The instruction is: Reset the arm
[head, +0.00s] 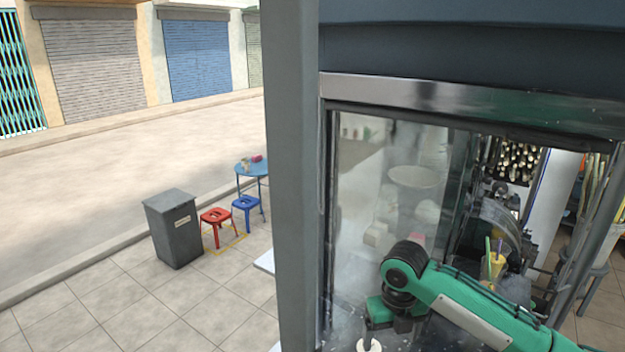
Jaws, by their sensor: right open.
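My right arm, green with a dark joint, comes in from the lower right and reaches left inside the stall, behind the glass front. Its gripper (374,330) hangs down at the bottom edge of the view and is open. A white round object (369,346) is just below it, cut off by the picture edge. I cannot tell whether they touch. My left gripper is not in view.
A grey post (291,180) and a metal-framed glass pane stand left of the arm. A yellow cup (494,265) with straws stands behind the arm, near the press machinery (505,220). Outside are a grey bin (173,230), a red stool (216,217) and a blue stool (246,204).

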